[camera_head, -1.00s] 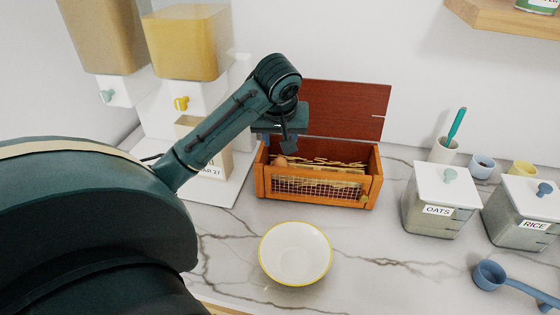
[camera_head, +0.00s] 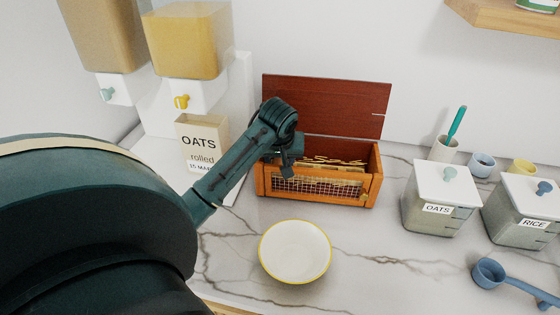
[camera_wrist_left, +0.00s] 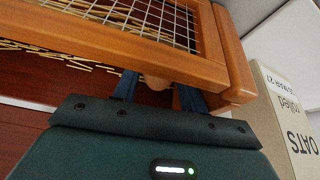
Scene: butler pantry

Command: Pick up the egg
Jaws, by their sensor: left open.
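The brown egg (camera_wrist_left: 157,83) shows in the left wrist view between the two blue fingers of my left gripper (camera_wrist_left: 160,92), partly covered by a wooden rail of the box. The fingers are apart, one on each side of it; I cannot tell whether they touch it. In the head view my left gripper (camera_head: 286,168) reaches down into the left end of the open wooden box (camera_head: 318,200), which holds straw (camera_head: 335,163). The egg is hidden there behind the gripper. My right gripper is not in view.
The box has a wire-mesh front and a raised red-brown lid (camera_head: 325,105). A white bowl (camera_head: 295,252) stands in front. An oats packet (camera_head: 202,145) and dispensers (camera_head: 185,45) are at left. Oats (camera_head: 440,205) and rice (camera_head: 525,215) canisters and a blue scoop (camera_head: 489,273) are at right.

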